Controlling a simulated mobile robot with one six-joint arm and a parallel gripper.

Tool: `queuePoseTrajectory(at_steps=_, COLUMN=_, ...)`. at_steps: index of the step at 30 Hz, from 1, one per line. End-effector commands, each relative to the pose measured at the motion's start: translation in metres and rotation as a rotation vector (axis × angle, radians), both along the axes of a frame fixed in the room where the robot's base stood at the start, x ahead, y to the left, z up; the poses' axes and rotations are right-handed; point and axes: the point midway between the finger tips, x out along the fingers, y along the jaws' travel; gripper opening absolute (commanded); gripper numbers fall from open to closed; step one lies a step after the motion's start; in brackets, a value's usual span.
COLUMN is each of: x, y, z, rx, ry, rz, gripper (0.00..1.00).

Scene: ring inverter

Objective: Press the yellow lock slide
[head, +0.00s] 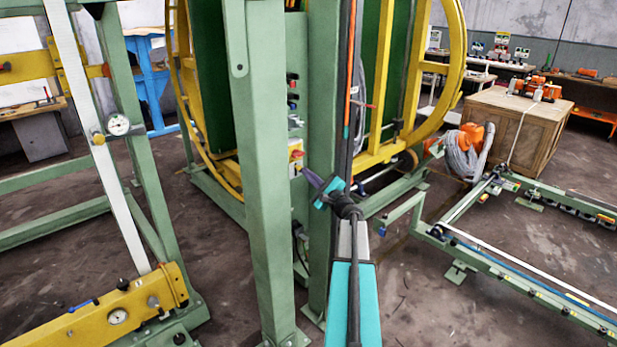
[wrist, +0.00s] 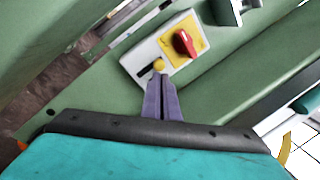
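The yellow lock slide (wrist: 159,65) is a small round yellow knob beside a dark slot on a pale grey switch box (wrist: 140,58) in the wrist view. A red rotary handle (wrist: 185,43) sits on the yellow plate (wrist: 168,46) of the same box. My gripper (wrist: 160,78) has its purple fingers together, with only a thin dark line between them, and nothing shows in them. The tips are just below the slide in the picture; I cannot tell whether they touch it. In the head view my gripper (head: 313,178) points at the switch box (head: 296,150); the slide is too small to make out there.
A thick green post (head: 262,170) stands left of the box, and another green post (head: 322,110) stands close to its right. The yellow ring (head: 455,60) of the inverter rises behind. A green rail frame (head: 520,265) lies at right on the floor.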

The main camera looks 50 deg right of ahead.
Motion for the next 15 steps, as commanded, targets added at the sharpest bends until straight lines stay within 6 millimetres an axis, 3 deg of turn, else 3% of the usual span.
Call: queuePoseTrajectory(at_steps=15, x=0.0, y=-0.01, z=-0.015, rx=-0.001, ry=-0.002, rz=0.004, gripper=0.0)
